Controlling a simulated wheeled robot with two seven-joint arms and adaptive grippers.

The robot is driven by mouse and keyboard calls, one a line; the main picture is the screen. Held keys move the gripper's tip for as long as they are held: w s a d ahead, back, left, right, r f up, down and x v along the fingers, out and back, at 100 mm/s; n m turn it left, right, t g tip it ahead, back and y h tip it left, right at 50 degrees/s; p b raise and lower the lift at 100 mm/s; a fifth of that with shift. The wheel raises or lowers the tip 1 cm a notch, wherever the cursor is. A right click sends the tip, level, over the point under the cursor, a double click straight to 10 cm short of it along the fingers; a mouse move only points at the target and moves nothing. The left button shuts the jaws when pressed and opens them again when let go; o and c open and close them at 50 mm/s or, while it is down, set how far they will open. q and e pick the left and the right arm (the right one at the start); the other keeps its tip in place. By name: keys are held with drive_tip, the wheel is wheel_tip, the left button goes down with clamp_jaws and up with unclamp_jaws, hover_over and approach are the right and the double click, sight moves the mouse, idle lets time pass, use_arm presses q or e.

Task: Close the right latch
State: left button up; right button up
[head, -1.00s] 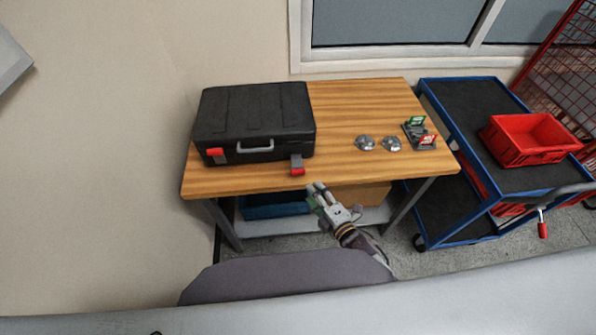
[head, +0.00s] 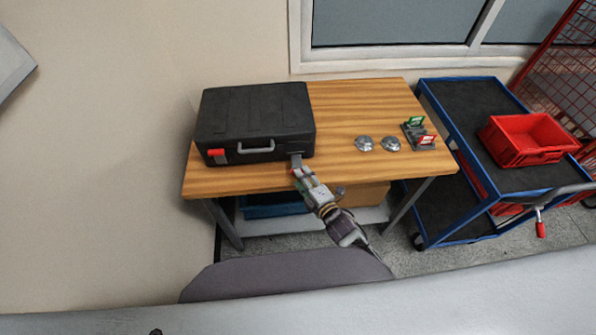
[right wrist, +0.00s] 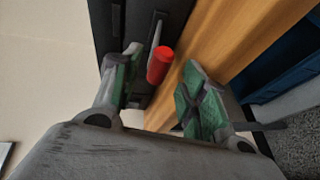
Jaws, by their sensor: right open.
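The black case (head: 255,112) stands closed on the wooden table, with a grey handle (head: 256,146) on its front. Its right latch (head: 296,158) is a grey lever with a red tip, swung out and down from the case front. In the right wrist view the red tip (right wrist: 160,65) shows between the two green-padded fingers. My right gripper (head: 299,174) is open at the latch and partly hides it in the head view; it also shows in the right wrist view (right wrist: 161,75). I cannot tell whether a finger touches it. My left gripper is not in view.
The left latch (head: 217,154) lies up against the case front. Two silver domed parts (head: 377,143) and a small fixture with green and red tags (head: 418,132) sit on the table's right. A blue cart (head: 475,125) with a red bin (head: 527,138) stands to the right.

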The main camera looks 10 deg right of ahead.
sight(297, 165)
drive_tip(key=shift+x, duration=1.95)
drive_tip(key=shift+w, duration=0.1)
drive_tip(key=shift+f, duration=0.1)
clamp_jaws()
